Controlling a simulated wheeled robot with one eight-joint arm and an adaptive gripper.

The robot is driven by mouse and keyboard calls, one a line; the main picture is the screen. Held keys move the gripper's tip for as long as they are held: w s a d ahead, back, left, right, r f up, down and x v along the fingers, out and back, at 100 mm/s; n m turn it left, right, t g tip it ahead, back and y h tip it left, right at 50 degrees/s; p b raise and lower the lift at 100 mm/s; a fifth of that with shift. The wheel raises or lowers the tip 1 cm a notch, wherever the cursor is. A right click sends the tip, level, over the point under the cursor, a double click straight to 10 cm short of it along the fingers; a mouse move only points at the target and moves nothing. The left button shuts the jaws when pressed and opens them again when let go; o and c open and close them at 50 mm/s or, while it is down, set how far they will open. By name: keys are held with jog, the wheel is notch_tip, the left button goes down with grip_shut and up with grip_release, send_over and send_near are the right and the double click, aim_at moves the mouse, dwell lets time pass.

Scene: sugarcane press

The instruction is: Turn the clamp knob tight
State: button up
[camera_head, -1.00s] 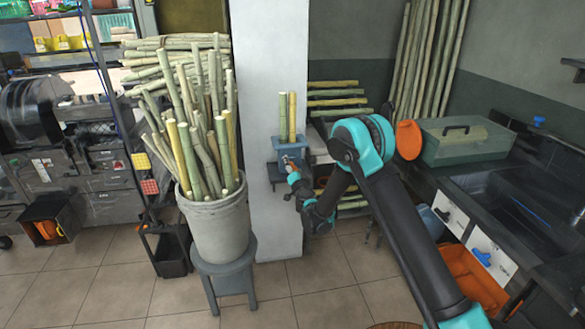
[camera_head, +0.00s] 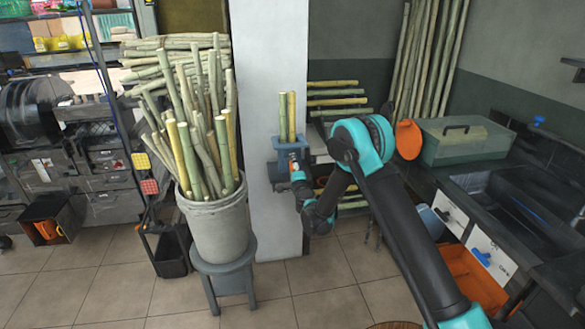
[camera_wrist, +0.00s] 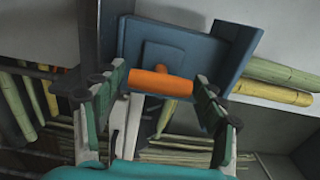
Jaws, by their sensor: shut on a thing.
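The clamp knob (camera_wrist: 160,80) is an orange bar in front of a blue-grey clamp plate (camera_wrist: 185,48) in the wrist view. It lies nearly level, tilted slightly down to the right. My gripper (camera_wrist: 161,87) has one finger at each end of the bar and is shut on it. In the head view the blue-grey clamp (camera_head: 291,142) is on the white pillar's right side, with two upright cane pieces in it. My gripper (camera_head: 296,161) is small there, at the clamp's front, and hides the knob.
A grey bucket of canes (camera_head: 220,228) on a stool stands left of the white pillar (camera_head: 268,70). Canes lie on a rack (camera_head: 335,101) behind my arm. A green box (camera_head: 462,148) stands on the counter at the right.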

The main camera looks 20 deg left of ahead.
jog(key=shift+d, duration=0.1)
dwell(0.4)
jog(key=o, duration=1.2)
